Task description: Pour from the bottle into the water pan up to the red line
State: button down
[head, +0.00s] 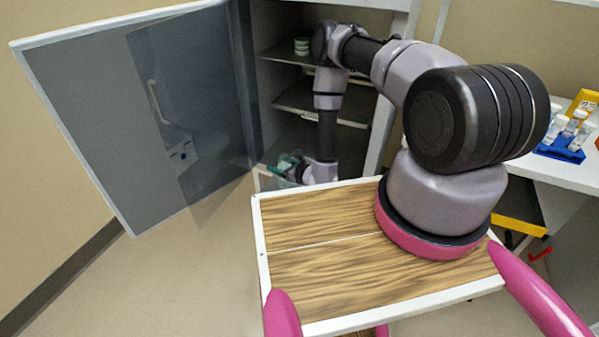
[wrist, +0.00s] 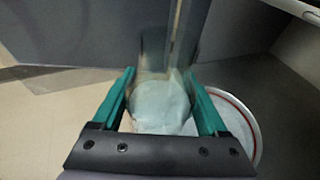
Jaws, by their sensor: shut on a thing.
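My gripper (wrist: 159,76) has teal fingers and is shut on a clear bottle (wrist: 160,104) with pale blue-white contents. The bottle's tilt and whether any liquid is flowing cannot be told. The water pan (wrist: 254,128) is round and pale, below and to the right of the bottle in the wrist view. A red line (wrist: 240,104) curves along its wall. The pan is partly hidden by the right finger and the gripper body, and its water level is unclear. In the head view, my gripper (head: 288,165) is low inside the open cabinet, small and partly hidden.
The cabinet's door (head: 130,115) stands open to the left. Inside, a shelf (head: 325,102) and a stack of pale green dishes (head: 301,46) are above my gripper. A blue rack (head: 562,148) with several vials stands on the bench at right. Floor at left is clear.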

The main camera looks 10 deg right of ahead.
jog(key=shift+d+f, duration=0.1)
jog(key=shift+w+d+f+m+g, duration=0.2)
jog(key=shift+f+m+g, duration=0.2)
jog(key=shift+m, duration=0.2)
jog(key=shift+w+d+f+m+g+y, duration=0.2)
jog(key=shift+w+f+m+g+y, duration=0.05)
jog(key=shift+f+m+g, duration=0.3)
jog(key=shift+w+d+f+m+g+y, duration=0.15)
jog(key=shift+w+f+m+g+y, duration=0.2)
jog(key=shift+m, duration=0.3)
jog(key=shift+d+f+m+g+y, duration=0.15)
jog(key=shift+f+m+g+y, duration=0.15)
jog(key=shift+f+m+g, duration=0.6)
jog(key=shift+f, duration=0.4)
jog(key=shift+s+a+r+m+g+y+p, duration=0.2)
jog(key=shift+r+m+g+y, duration=0.2)
jog(key=shift+m, duration=0.25)
jog(key=shift+s+a+r+m+g+y+p, duration=0.2)
jog(key=shift+r+m+g+y, duration=0.15)
jog(key=shift+m, duration=0.3)
dwell(0.4)
jog(key=shift+f+m+y, duration=0.15)
jog(key=shift+m+y, duration=0.1)
jog(key=shift+m, duration=0.25)
dwell(0.9)
